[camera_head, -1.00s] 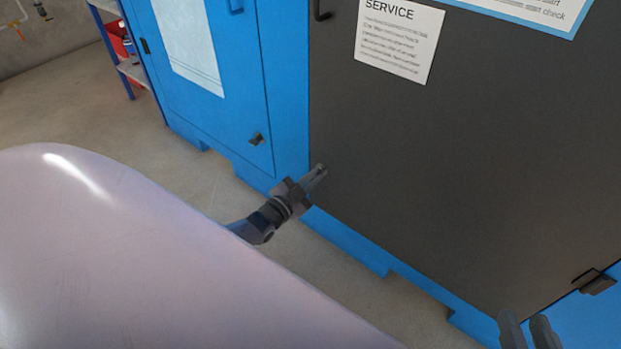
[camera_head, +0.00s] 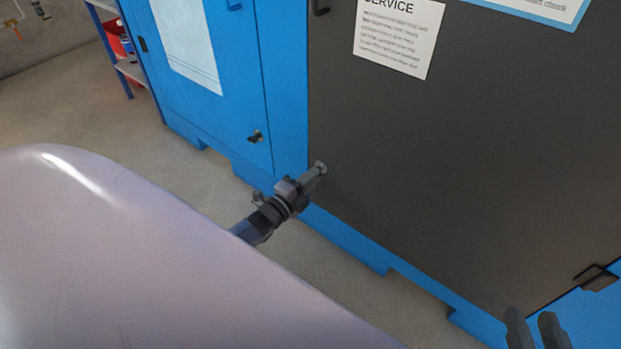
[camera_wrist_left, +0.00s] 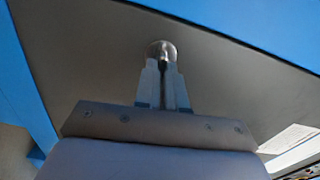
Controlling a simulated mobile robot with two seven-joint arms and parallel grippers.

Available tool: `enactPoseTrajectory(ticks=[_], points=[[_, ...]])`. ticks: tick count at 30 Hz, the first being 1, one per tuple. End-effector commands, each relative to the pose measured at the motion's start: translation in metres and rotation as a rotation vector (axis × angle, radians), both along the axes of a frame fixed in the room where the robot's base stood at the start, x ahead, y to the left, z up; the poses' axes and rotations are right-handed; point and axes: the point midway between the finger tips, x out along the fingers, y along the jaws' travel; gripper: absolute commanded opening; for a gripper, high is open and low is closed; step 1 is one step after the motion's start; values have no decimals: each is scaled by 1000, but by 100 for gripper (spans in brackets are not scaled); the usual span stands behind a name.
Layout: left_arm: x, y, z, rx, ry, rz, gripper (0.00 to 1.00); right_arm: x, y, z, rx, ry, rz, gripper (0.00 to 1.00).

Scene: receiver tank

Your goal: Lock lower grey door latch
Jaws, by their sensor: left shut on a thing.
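The grey door (camera_head: 440,150) stands closed in its blue frame and fills the right of the head view. Its lower latch (camera_head: 320,167) is a small round knob at the door's lower left; it also shows in the left wrist view (camera_wrist_left: 160,48). My left gripper (camera_head: 317,173) is at this latch with its fingers closed together on it; in the left wrist view the fingertips (camera_wrist_left: 163,68) meet at the latch's round base. The fingers hide most of the latch handle. My right gripper (camera_head: 538,328) shows only two fingertips at the bottom edge, apart, with nothing seen between them.
A blue door with a small black latch (camera_head: 255,136) is left of the grey door. A black hinge (camera_head: 596,277) sits at the lower right. A shelf with red items (camera_head: 125,45) stands at the back left. Concrete floor (camera_head: 60,110) is clear.

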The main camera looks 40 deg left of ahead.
Motion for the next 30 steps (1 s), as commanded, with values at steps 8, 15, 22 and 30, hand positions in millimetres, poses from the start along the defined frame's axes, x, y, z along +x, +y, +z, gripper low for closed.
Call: enactPoseTrajectory(ticks=[8, 15, 22, 30], points=[[-1, 2, -1, 102, -5, 3, 0, -1, -1, -1, -2, -1, -2, 35], [-1, 2, -1, 126, -6, 4, 0, -1, -1, -1, -3, 0, -1, 35], [-1, 2, -1, 128, -7, 4, 0, -1, -1, -3, -5, 2, -1, 35], [0, 1, -1, 127, -8, 2, 35, -1, -1, -3, -5, 5, -1, 35]])
